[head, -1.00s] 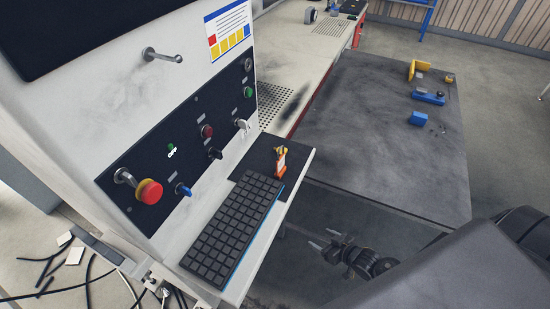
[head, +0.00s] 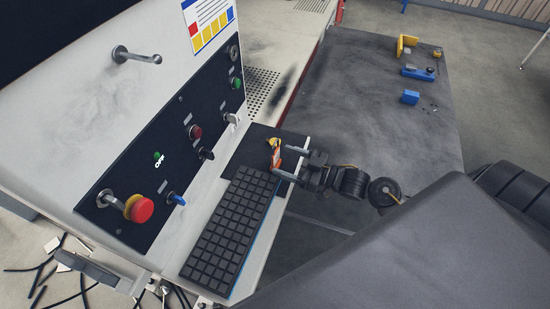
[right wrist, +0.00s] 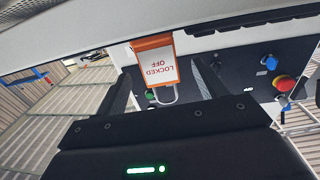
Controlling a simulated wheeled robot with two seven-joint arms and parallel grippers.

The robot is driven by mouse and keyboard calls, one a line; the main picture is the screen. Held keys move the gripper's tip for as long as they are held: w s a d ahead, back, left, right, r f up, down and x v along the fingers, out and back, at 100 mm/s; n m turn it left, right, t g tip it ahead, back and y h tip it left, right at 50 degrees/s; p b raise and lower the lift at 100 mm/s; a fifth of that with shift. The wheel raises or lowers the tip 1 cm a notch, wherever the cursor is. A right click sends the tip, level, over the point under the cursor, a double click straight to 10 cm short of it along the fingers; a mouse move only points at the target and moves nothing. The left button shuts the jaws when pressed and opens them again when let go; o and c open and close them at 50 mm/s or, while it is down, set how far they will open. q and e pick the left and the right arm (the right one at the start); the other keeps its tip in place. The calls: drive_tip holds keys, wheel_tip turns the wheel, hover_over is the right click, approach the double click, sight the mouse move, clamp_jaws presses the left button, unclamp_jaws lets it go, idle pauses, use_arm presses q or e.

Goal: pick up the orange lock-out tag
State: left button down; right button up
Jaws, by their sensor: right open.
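The orange lock-out tag (head: 277,159) stands on the dark mat at the far end of the keyboard shelf, with a yellow part at its top in the head view. In the right wrist view the tag (right wrist: 157,64) shows a white "LOCKED OFF" label, upside down, and a grey loop. My right gripper (head: 281,161) is open, its two fingers reaching in from the right at the tag. In the right wrist view the tag appears between the fingers; I cannot tell whether they touch it. My left gripper is not in view.
The black keyboard (head: 228,231) lies just in front of the tag. The control panel (head: 165,175), with a red emergency button (head: 140,209) and several knobs, rises to the left. A dark table (head: 380,110) to the right carries blue and yellow parts at its far side.

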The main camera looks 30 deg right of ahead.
sight(277, 157)
drive_tip(key=shift+w+a, duration=0.2)
drive_tip(key=shift+w, duration=0.1)
drive_tip(key=p+x, duration=0.2)
drive_tip(key=x, duration=0.2)
drive_tip(key=shift+w+a+r, duration=0.1)
drive_tip(key=shift+w+a, duration=0.05)
drive_tip(key=shift+w, duration=0.15)
drive_tip(key=shift+w+a, duration=0.15)
drive_tip(key=shift+a, duration=0.05)
drive_tip(key=c, duration=1.1)
drive_tip(key=shift+o, duration=0.2)
